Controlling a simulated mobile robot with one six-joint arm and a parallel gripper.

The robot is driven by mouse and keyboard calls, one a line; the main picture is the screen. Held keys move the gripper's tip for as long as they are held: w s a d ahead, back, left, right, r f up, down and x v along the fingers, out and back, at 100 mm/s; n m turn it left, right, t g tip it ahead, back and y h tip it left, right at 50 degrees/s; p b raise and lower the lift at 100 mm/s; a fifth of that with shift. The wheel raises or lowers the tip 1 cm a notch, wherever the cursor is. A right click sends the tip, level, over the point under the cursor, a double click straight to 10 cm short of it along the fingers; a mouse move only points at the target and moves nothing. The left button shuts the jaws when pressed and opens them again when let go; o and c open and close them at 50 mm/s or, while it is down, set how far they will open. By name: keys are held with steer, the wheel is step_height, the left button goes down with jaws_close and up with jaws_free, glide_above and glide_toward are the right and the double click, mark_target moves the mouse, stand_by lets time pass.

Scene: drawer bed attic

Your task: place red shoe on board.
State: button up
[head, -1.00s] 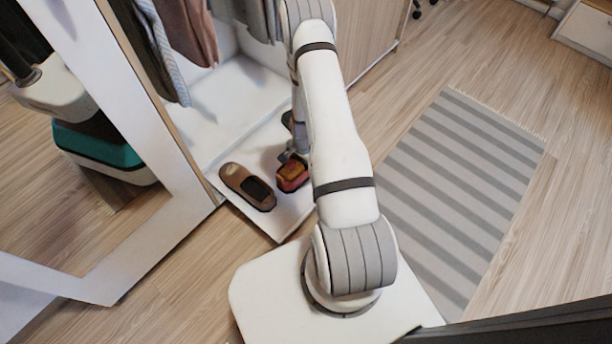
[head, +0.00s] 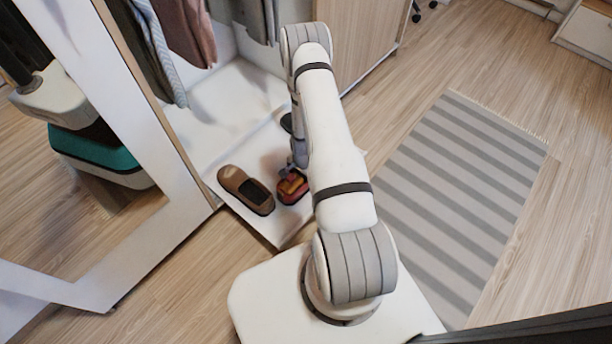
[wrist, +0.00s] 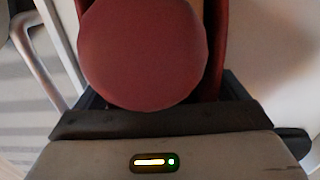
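The red shoe (head: 291,188) is at the front of the white board (head: 277,229) at the wardrobe's foot, right of a brown shoe (head: 246,190). I cannot tell if its sole fully touches the board. My gripper (head: 297,170) is directly at the red shoe, pointing down, with its fingers mostly hidden by the shoe and arm. In the wrist view the red shoe (wrist: 143,50) fills the top middle, close against the dark gripper body, with dark finger parts along both sides. The gripper looks shut on it.
Clothes (head: 187,30) hang above the board. A white wardrobe frame (head: 150,130) stands to the left. A striped rug (head: 460,190) lies on the clear floor at right.

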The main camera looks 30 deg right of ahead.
steer(key=shift+o, duration=0.7)
step_height(320, 180, up, 12)
steer(key=p, duration=0.4)
steer(key=shift+r+p, duration=0.15)
steer(key=shift+p, duration=0.25)
steer(key=s+a+r+n, duration=0.1)
steer(key=a+r+n, duration=0.25)
steer(key=r, duration=1.05)
steer(key=a+r+n, duration=0.3)
steer(key=a+r, duration=0.1)
steer(key=r, duration=1)
steer(key=s+a+r+n, duration=0.2)
steer(key=s+r+n, duration=0.1)
steer(key=s+r, duration=0.4)
steer(key=s+a+r+n+t, duration=0.1)
steer(key=s+a+r+n, duration=0.2)
steer(key=s+r, duration=0.5)
steer(key=shift+s+r+n, duration=0.3)
steer(key=shift+s+n, duration=0.25)
steer(key=shift+s, duration=0.4)
steer(key=shift+a+r, duration=0.1)
step_height(320, 180, up, 31)
steer(key=t+p, duration=0.1)
steer(key=p, duration=2.6)
steer(key=shift+s+f+t+p, duration=0.2)
steer(key=shift+s+t+p, duration=0.1)
steer(key=shift+p, duration=0.1)
